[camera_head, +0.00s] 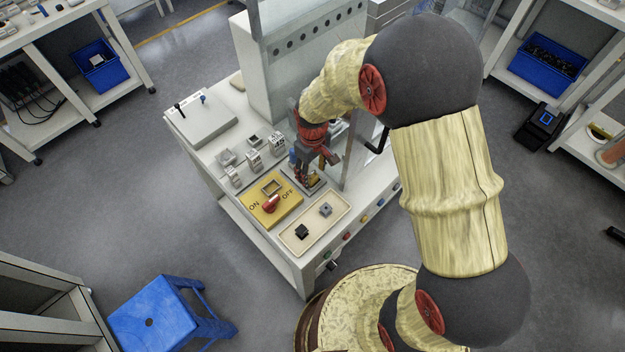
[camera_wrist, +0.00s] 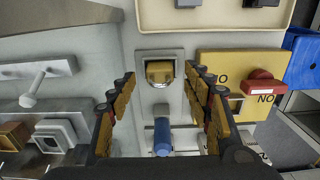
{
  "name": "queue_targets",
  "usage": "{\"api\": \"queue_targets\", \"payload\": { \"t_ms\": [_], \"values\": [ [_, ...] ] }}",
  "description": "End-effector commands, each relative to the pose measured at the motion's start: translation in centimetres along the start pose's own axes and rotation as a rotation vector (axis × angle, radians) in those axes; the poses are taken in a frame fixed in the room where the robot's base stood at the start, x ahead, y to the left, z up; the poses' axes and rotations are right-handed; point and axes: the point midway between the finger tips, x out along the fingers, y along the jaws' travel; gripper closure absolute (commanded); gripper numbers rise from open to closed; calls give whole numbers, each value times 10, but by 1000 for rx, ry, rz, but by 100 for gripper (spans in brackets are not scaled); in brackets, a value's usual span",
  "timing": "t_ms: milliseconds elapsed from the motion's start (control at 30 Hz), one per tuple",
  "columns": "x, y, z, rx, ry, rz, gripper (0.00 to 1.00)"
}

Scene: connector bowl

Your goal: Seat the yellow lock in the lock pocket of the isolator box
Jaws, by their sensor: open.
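A yellow block that looks like the lock (camera_wrist: 159,72) sits in a grey square holder (camera_wrist: 142,54) in the wrist view. My gripper (camera_head: 316,172) is open and points down over that holder, with a finger on each side of the block in the wrist view. I cannot tell whether the fingers touch it. In the head view the gripper largely hides the block. The yellow isolator box (camera_head: 256,210) has a red knob (camera_head: 270,204) between ON and OFF. Its square pocket (camera_head: 272,187) looks empty, and it also shows in the wrist view (camera_wrist: 235,104).
A beige tray (camera_head: 297,245) with a black and a grey part lies in front of the holder. A blue cylinder (camera_wrist: 162,137) stands behind the holder. Several grey connectors (camera_head: 254,160) are left of my gripper. A clear upright panel (camera_head: 358,150) stands to the right.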

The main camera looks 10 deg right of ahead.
Motion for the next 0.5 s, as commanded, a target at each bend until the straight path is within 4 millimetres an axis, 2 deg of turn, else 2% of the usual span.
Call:
{"api": "queue_targets", "payload": {
  "t_ms": [33, 100, 333, 500],
  "values": [
    [8, 0, 0, 0, 0, 0, 50],
    [13, 0, 0, 0, 1, 0, 50],
    [13, 0, -1, 0, 2, 1, 51],
    [13, 0, -1, 0, 2, 1, 60]
  ]
}}
